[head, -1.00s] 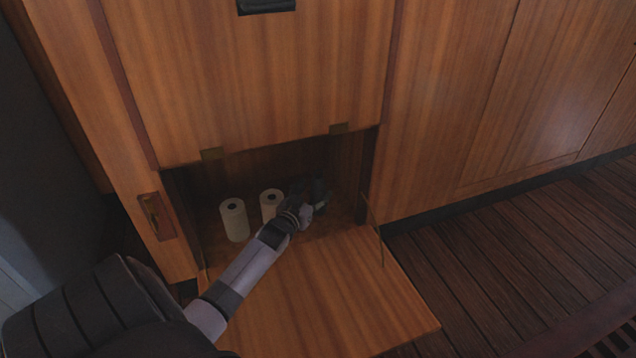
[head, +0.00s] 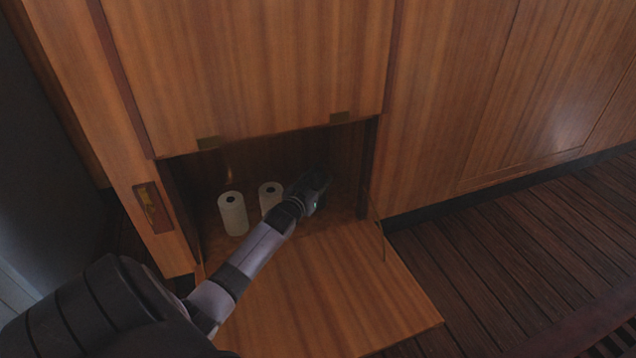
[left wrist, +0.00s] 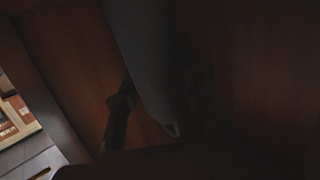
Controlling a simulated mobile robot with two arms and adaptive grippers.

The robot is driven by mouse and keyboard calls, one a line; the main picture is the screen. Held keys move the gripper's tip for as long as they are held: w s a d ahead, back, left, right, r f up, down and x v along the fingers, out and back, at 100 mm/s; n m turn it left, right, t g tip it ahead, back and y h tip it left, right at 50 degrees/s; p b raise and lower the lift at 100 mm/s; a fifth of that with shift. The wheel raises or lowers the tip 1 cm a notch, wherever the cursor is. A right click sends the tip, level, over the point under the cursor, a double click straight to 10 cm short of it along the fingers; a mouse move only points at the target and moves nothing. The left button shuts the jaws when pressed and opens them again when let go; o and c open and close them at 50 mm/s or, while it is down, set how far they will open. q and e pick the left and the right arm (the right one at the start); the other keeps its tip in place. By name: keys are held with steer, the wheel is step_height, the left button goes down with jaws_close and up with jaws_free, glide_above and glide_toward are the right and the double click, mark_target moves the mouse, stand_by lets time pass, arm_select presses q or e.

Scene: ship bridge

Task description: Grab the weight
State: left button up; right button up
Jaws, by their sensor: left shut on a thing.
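My left gripper (head: 314,184) is inside the open low cabinet compartment, to the right of two pale rolls. It is shut on a dark thing, which I take to be the weight; the gripper and the shadow hide most of it, so its shape is unclear. In the left wrist view a dark grey smooth shape (left wrist: 148,65) hangs close to the camera; I cannot tell whether it is the weight or part of my gripper. My right gripper is not in view.
Two white rolls, a front one (head: 233,216) and a back one (head: 268,199), stand upright left of my gripper. The lowered flap door (head: 345,285) lies open in front. The compartment's side walls and upper panel (head: 255,70) enclose the arm closely. Dark plank floor is clear at right.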

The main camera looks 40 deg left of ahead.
arm_select(q)
jaws_close()
stand_by(0.3)
steer(key=shift+w+r, duration=0.1)
steer(key=shift+r, duration=0.3)
steer(key=shift+f, duration=0.1)
